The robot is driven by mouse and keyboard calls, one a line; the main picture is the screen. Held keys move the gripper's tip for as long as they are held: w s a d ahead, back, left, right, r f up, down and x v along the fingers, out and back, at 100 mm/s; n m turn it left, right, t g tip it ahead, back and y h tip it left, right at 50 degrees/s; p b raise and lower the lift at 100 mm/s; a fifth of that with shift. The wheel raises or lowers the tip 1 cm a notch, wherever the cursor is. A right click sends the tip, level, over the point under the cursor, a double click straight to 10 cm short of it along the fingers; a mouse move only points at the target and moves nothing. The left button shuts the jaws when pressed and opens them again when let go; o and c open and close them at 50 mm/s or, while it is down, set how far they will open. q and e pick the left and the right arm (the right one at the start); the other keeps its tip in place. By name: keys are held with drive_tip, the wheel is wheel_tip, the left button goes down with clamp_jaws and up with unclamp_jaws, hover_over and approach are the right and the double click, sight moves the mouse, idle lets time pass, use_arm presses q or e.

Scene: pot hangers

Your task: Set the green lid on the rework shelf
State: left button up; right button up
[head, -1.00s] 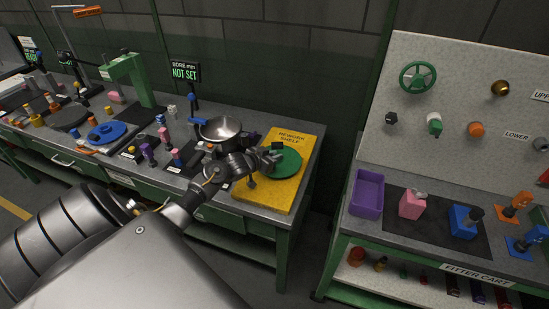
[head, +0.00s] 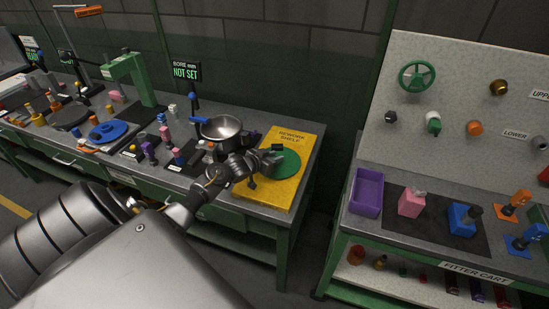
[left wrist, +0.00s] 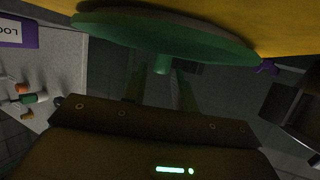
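The green lid (head: 288,163) lies on the yellow rework shelf (head: 280,194) at the right end of the long bench. In the left wrist view the lid (left wrist: 165,38) shows nearly edge-on against the yellow shelf (left wrist: 240,15), with its small knob (left wrist: 161,65) towards my gripper. My left gripper (head: 268,160) is just left of the lid's middle and hides part of it. In the left wrist view its dark fingers (left wrist: 160,88) stand apart, with a gap around the knob and nothing visibly clamped. My right gripper is not in view.
A steel pot (head: 221,129) with a blue handle stands close behind my left wrist. Small coloured parts (head: 150,150) crowd the bench to the left. The fitter cart with a purple bin (head: 367,192) stands right, beyond a floor gap.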

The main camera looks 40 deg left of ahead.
use_arm(q)
drive_tip(key=shift+o, duration=1)
drive_tip(key=shift+s+d+f, duration=0.2)
drive_tip(key=shift+f, duration=0.3)
drive_tip(key=shift+s+d+f, duration=0.15)
drive_tip(key=shift+d+f, duration=0.05)
drive_tip(key=shift+f, duration=0.25)
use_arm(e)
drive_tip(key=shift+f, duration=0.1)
use_arm(q)
drive_tip(key=shift+r, duration=0.2)
drive_tip(key=shift+w+r+p, duration=0.15)
drive_tip(key=shift+r+p, duration=0.3)
drive_tip(key=v, duration=0.7)
drive_tip(key=b+v, duration=0.1)
drive_tip(key=v, duration=0.2)
drive_tip(key=shift+s+a+r, duration=0.25)
drive_tip(key=shift+a+r, duration=0.15)
drive_tip(key=shift+s+r, duration=0.35)
drive_tip(key=shift+s, duration=0.1)
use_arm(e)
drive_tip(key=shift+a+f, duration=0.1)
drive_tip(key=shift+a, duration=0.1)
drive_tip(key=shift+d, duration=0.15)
